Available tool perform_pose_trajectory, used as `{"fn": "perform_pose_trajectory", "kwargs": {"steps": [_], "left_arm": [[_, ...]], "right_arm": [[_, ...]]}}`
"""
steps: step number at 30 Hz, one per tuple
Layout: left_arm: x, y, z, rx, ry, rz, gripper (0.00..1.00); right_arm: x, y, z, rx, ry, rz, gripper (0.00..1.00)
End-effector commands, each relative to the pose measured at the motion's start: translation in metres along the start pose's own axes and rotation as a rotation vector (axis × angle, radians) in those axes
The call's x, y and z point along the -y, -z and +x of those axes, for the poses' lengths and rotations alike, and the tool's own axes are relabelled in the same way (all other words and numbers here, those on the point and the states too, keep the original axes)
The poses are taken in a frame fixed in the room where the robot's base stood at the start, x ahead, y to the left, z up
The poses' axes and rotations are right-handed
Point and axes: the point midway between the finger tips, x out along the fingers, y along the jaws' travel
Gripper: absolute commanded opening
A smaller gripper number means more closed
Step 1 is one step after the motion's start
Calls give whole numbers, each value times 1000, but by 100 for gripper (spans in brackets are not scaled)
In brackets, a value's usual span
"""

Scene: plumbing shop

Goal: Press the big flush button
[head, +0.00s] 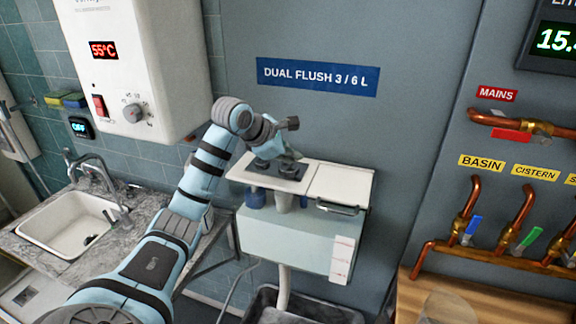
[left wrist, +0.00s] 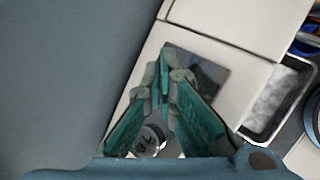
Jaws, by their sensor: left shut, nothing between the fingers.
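A white cistern (head: 325,182) stands against the grey wall with a dark square flush plate (head: 292,172) on its lid. I cannot tell whether the fingertips touch a button. My right gripper is out of view.
A white water heater (head: 135,70) hangs left of the cistern, close to my arm. A sink (head: 75,225) is at the left. Copper pipes with coloured valve handles (head: 520,215) are at the right. A blue "DUAL FLUSH 3 / 6 L" sign (head: 318,77) is above the cistern.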

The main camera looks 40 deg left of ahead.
Motion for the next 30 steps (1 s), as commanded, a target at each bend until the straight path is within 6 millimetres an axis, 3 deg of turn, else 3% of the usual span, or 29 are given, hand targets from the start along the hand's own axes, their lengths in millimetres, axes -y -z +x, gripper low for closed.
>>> {"fn": "perform_pose_trajectory", "kwargs": {"steps": [30], "left_arm": [[5,5,6,0,0,0,0]], "right_arm": [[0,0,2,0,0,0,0]]}}
